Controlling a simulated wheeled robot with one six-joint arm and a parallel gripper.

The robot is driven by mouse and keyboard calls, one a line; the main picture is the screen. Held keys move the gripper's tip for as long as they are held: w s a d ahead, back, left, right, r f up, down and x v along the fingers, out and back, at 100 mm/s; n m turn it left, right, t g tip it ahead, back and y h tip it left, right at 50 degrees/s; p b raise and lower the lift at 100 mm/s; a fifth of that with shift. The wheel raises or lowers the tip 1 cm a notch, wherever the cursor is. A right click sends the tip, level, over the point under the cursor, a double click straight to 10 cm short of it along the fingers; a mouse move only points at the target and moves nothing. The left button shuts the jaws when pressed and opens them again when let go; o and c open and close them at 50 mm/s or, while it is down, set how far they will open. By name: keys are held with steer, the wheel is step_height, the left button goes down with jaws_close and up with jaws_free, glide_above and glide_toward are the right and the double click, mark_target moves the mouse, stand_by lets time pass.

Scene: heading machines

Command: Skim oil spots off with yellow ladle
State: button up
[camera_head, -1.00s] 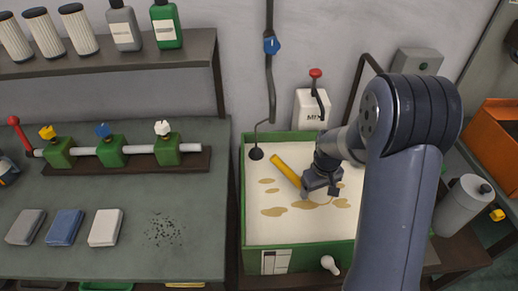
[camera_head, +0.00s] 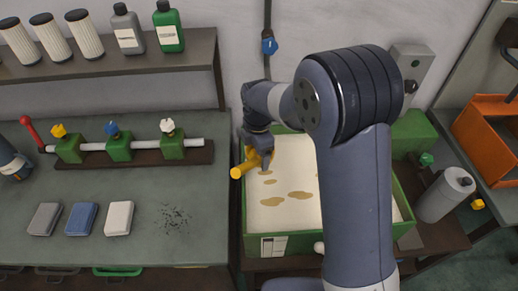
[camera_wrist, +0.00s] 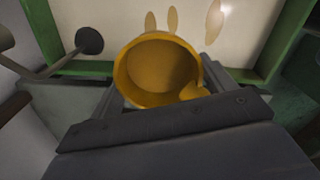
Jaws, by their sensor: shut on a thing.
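The yellow ladle (camera_head: 243,170) is in my gripper (camera_head: 262,158), over the back left part of the green-rimmed tank (camera_head: 250,212). In the wrist view my gripper (camera_wrist: 160,95) is shut around the ladle, whose round yellow cup (camera_wrist: 155,68) faces the camera. I cannot tell whether it touches the liquid. The pale liquid (camera_head: 290,220) carries several brown oil spots (camera_head: 300,195), mostly in front and to the right of the gripper. Oil spots also show beyond the cup in the wrist view (camera_wrist: 172,20). My arm hides the tank's right part.
A bench (camera_head: 130,245) with a valve pipe (camera_head: 190,143) and coloured blocks (camera_head: 82,219) stands left of the tank. A black spout end (camera_wrist: 89,40) is close to the ladle. A grey canister (camera_head: 445,195) and an orange bin (camera_head: 485,135) are at right.

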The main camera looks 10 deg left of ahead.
steer(key=shift+f+b, duration=3.8)
steer(key=shift+f, duration=2.1)
steer(key=shift+w+d, duration=1.3)
steer(key=shift+d, duration=4.95)
steer(key=shift+w+d, duration=1.25)
steer(key=shift+d, duration=4.95)
step_height(320, 180, up, 12)
steer(key=p, duration=0.8)
steer(key=shift+r, duration=0.15)
